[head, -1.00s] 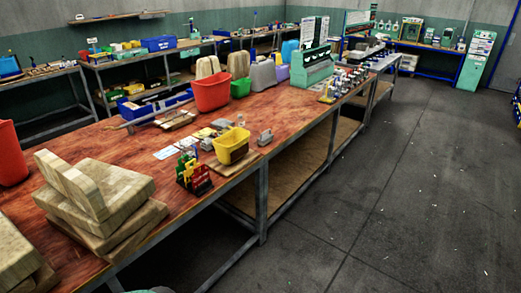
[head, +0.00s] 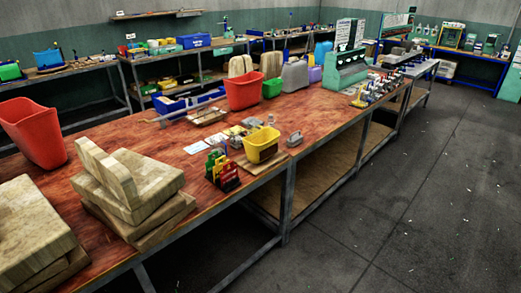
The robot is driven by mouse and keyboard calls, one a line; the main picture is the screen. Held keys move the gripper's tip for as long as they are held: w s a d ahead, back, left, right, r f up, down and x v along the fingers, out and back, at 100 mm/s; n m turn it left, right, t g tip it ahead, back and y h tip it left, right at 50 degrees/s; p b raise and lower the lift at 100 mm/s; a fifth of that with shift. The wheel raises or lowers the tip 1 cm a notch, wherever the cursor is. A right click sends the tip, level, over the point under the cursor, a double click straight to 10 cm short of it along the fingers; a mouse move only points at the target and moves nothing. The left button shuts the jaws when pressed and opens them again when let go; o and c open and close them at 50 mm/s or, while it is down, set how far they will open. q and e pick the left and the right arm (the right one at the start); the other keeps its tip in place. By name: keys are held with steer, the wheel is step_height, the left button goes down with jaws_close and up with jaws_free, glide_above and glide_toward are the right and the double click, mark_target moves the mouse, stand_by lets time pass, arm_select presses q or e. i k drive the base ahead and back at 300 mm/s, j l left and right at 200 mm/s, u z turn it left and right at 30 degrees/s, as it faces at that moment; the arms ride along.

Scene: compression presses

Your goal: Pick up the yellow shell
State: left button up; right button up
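A yellow shell (head: 261,145), an open bin-like container, stands near the front edge of the red-brown wooden workbench (head: 200,148), on a thin wooden board (head: 270,165). Its lower part looks dark. Neither of my grippers shows in the head view, so their state is hidden.
A small rack of red, green and yellow pieces (head: 222,172) stands just left of the shell. Stacked wooden blocks (head: 128,188) and a red bin (head: 36,132) are at the left. Another red bin (head: 244,92) and a green machine (head: 346,68) stand farther back.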

mark_target(263, 148)
steer(key=i+l+u, duration=0.1)
steer(key=u, duration=0.35)
steer(key=i+l+u, duration=0.2)
steer(key=u, duration=0.2)
